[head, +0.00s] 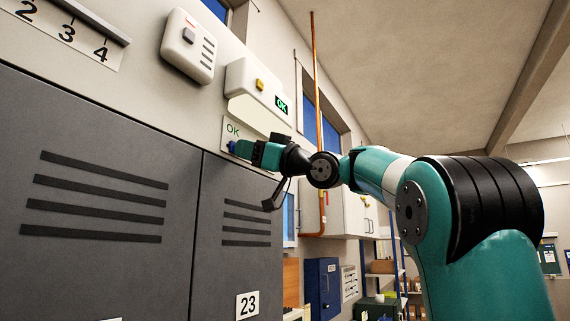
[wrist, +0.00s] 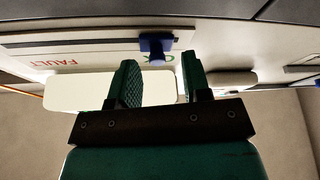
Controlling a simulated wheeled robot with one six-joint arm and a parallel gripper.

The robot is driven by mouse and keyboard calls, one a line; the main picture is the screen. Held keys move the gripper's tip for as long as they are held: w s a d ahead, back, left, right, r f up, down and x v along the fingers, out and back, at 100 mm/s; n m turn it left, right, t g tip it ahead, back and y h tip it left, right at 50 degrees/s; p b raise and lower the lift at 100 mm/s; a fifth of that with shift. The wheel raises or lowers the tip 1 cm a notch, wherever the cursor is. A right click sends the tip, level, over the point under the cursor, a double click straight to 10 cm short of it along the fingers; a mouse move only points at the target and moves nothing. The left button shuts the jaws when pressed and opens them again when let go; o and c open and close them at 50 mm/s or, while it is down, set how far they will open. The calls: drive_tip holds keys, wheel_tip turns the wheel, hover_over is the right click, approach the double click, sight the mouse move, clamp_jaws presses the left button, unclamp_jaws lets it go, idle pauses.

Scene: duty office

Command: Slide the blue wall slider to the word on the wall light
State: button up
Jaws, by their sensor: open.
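The blue slider (head: 232,147) sits on a pale wall panel (head: 230,131) marked OK in green. In the wrist view, the blue slider (wrist: 153,47) is near the right end of a dark track (wrist: 90,43). A partly hidden green OK is beside it, and red FAULT is far to the left. The wall light (head: 281,105) shows OK in lit green. My gripper (head: 243,150) is at the panel beside the slider. In the wrist view, my gripper (wrist: 159,58) is open, and the slider shows between its fingertips. Contact cannot be told.
A white box with a yellow knob (head: 260,84) is above the panel. Another white wall box (head: 189,46) is to its left. Grey lockers (head: 105,200) stand below and left. An orange pipe (head: 318,90) runs up the wall behind my arm.

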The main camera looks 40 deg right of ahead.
drive_tip(key=b+v, duration=1.3)
drive_tip(key=v, duration=0.3)
drive_tip(key=shift+s, duration=0.1)
